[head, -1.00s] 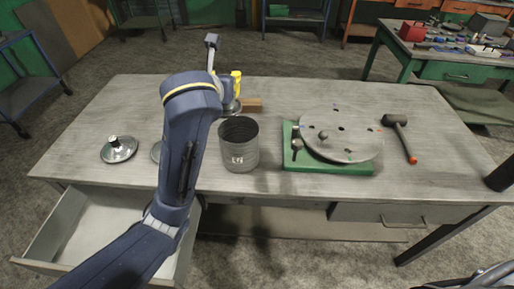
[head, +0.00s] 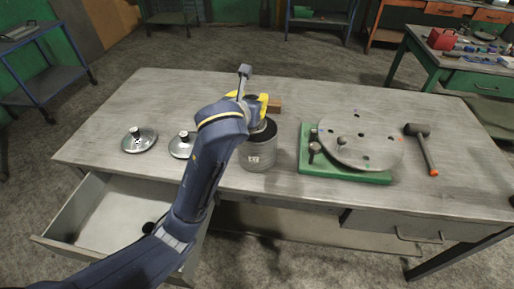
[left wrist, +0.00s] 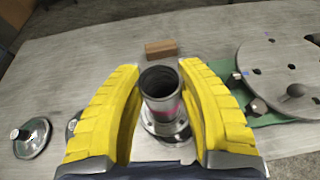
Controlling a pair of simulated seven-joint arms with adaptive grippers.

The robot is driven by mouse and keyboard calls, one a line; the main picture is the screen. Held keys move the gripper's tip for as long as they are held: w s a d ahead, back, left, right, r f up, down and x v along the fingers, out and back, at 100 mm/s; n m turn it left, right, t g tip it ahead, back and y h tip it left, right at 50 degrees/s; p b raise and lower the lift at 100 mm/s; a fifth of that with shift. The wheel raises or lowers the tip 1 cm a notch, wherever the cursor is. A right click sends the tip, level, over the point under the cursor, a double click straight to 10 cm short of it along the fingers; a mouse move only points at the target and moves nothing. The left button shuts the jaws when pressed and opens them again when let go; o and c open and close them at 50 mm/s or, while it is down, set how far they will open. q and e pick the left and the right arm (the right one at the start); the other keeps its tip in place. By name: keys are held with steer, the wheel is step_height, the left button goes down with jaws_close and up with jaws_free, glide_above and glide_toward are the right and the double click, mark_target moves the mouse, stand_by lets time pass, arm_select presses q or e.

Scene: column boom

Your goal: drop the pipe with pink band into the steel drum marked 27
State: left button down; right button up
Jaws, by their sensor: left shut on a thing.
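The steel drum (head: 259,157) stands upright on the workbench in the head view; its mark is too small to read surely. My left gripper (head: 260,108) is at the drum's far rim and covers part of its mouth. In the left wrist view, my left gripper (left wrist: 160,92) has its yellow fingers on both sides of an upright grey pipe with pink band (left wrist: 161,84) and is shut on it. The pipe's open top faces the camera, and its pink band shows lower down.
Two round metal lids with knobs (head: 140,139) (head: 182,144) lie left of the drum. A brown block (head: 274,107) lies behind it. Right are a green base with a round plate (head: 362,139) and a mallet (head: 420,145). A drawer (head: 105,215) stands open at the front left.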

arm_select(q)
steer(key=shift+f, duration=0.15)
steer(key=c, duration=0.8)
jaws_free()
steer(key=shift+f, duration=0.1)
steer(key=shift+o, duration=0.2)
steer(key=v, duration=0.7)
steer(key=shift+s, duration=0.25)
